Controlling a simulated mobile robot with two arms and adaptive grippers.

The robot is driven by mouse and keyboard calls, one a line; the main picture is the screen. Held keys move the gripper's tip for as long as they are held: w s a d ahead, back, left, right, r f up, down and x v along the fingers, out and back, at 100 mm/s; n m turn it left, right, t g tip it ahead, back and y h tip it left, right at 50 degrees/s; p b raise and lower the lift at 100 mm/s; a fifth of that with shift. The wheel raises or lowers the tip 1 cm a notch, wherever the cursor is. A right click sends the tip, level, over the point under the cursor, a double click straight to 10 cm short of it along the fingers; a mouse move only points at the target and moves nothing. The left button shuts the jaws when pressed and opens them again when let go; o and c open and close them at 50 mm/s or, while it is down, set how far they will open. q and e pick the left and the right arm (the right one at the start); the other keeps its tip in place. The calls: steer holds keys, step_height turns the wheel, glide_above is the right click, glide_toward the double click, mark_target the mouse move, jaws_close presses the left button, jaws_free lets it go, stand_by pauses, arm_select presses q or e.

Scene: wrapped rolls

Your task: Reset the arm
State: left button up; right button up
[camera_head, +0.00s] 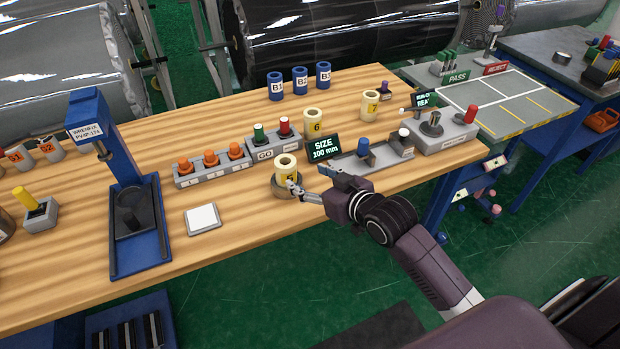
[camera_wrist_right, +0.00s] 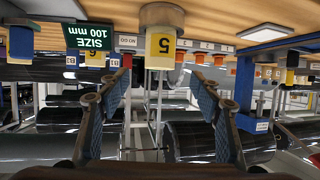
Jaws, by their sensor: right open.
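My right gripper (camera_head: 308,187) reaches in from the lower right over the bench, with its two fingers spread apart. A cream roll with a yellow label marked 5 (camera_head: 286,167) stands upright in a round brown holder (camera_head: 283,191), just beyond the fingertips. In the right wrist view, which is upside down, the open gripper (camera_wrist_right: 159,85) has roll 5 (camera_wrist_right: 160,48) centred between its fingers. A gap shows on each side of the roll there. My left gripper is not in view.
A SIZE 100 mm display (camera_head: 323,147) and a grey slide gauge (camera_head: 372,156) stand close to my right gripper. Rolls 6 (camera_head: 313,122) and 7 (camera_head: 370,105) stand behind. A blue press (camera_head: 90,120) and white pad (camera_head: 202,219) are left. Open floor lies before the bench.

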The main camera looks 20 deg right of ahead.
steer(key=s+a+f+g+h, duration=0.1)
steer(key=s+f+g, duration=0.25)
steer(key=s, duration=0.65)
steer(key=s+f+g+h, duration=0.1)
steer(key=s+f+g, duration=0.3)
steer(key=s, duration=0.6)
steer(key=s+a+f+g+h, duration=0.1)
steer(key=s+f+g, duration=0.1)
steer(key=s+f, duration=0.65)
steer(key=s+f+g, duration=0.1)
steer(key=s+f, duration=0.1)
steer(key=f, duration=1.1)
steer(key=s+f, duration=0.2)
steer(key=f, duration=1)
steer(key=s+d+f+g+b, duration=0.1)
steer(key=s+d+f, duration=0.2)
steer(key=s+f, duration=1.3)
steer(key=shift+s+f, duration=0.15)
steer(key=shift+s, duration=0.25)
